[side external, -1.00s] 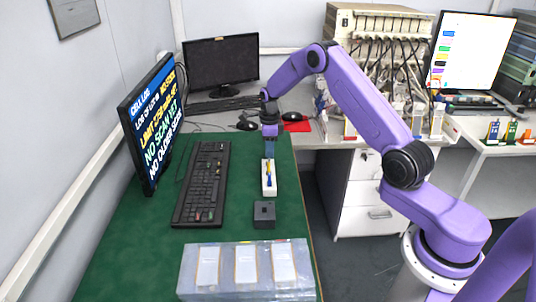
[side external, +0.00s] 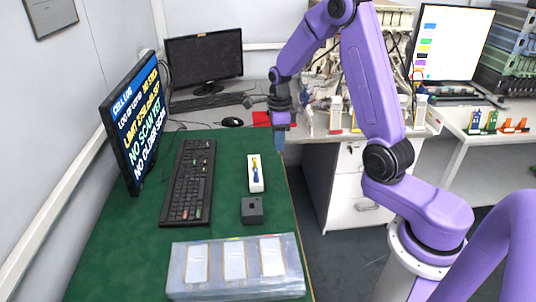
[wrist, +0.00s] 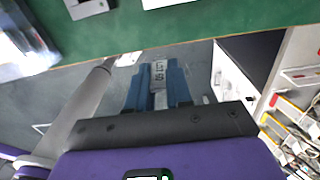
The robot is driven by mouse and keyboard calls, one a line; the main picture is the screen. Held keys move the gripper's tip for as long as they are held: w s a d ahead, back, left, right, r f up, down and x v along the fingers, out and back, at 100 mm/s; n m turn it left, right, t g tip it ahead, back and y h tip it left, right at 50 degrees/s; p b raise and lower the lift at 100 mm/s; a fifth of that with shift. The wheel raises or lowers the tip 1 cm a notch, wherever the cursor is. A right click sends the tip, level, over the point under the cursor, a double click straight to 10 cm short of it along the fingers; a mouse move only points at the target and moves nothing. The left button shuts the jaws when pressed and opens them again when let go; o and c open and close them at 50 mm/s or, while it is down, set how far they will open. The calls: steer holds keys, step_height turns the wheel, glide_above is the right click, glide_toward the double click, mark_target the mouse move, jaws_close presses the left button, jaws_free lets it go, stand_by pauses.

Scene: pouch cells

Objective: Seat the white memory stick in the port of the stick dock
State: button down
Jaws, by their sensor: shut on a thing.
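My gripper (side external: 279,146) is raised above the green mat's right edge, apart from the dock. In the wrist view its blue fingers (wrist: 158,90) are shut on the white memory stick (wrist: 158,72), a pale piece with dark lettering between the fingertips. The stick is not distinguishable in the side view. The stick dock, a small dark grey block (side external: 252,210) with a dark opening on top, stands on the mat in front of the white tray. It shows partly at the top of the wrist view (wrist: 88,9).
The white tray (side external: 252,186) holds a yellow and blue item. A keyboard (side external: 187,183) lies left of it, with a monitor (side external: 136,125) beyond. A clear case with several pale pouches (side external: 178,274) lies at the front of the green mat (side external: 120,250).

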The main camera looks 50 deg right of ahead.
glide_toward(251, 198)
steer(key=s+a+r, duration=0.1)
steer(key=s+r, duration=0.1)
steer(key=f, duration=0.2)
steer(key=a+f, duration=0.1)
steer(key=f, duration=0.1)
steer(key=shift+s+a+f, duration=0.1)
steer(key=shift+s+f, duration=0.1)
steer(key=shift+f, duration=2.15)
steer(key=c, duration=1)
jaws_free()
steer(key=shift+f, duration=0.15)
step_height(251, 198, up, 12)
steer(key=shift+r, duration=0.2)
